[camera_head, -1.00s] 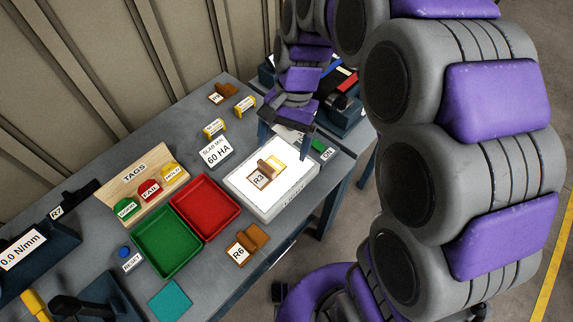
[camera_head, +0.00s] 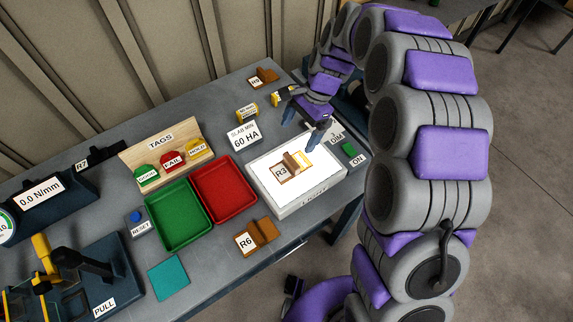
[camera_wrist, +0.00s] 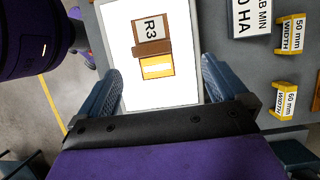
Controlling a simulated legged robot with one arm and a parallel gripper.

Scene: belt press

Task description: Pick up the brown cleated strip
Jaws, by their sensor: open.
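A brown cleated strip with an R3 label (camera_head: 293,163) lies on the lit white light box (camera_head: 268,190). A yellow-and-white piece adjoins its cleat. In the wrist view the strip (camera_wrist: 152,47) shows its label, raised cleat and the yellow piece below. My gripper (camera_head: 305,118) is open and empty above the back part of the light box. In the wrist view its two fingers (camera_wrist: 161,68) stand wide apart, on either side of the strip's line, not touching it. Other brown cleated strips are one labelled R6 (camera_head: 265,231) on the table and one at the back (camera_head: 265,77).
Green tray (camera_head: 160,242) and red tray (camera_head: 243,213) stand left of the light box. A tag rack (camera_head: 130,155), a 60 HA block (camera_head: 244,143) and yellow width gauges (camera_head: 247,112) stand nearby. A green ON switch (camera_head: 349,149) sits right of the box.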

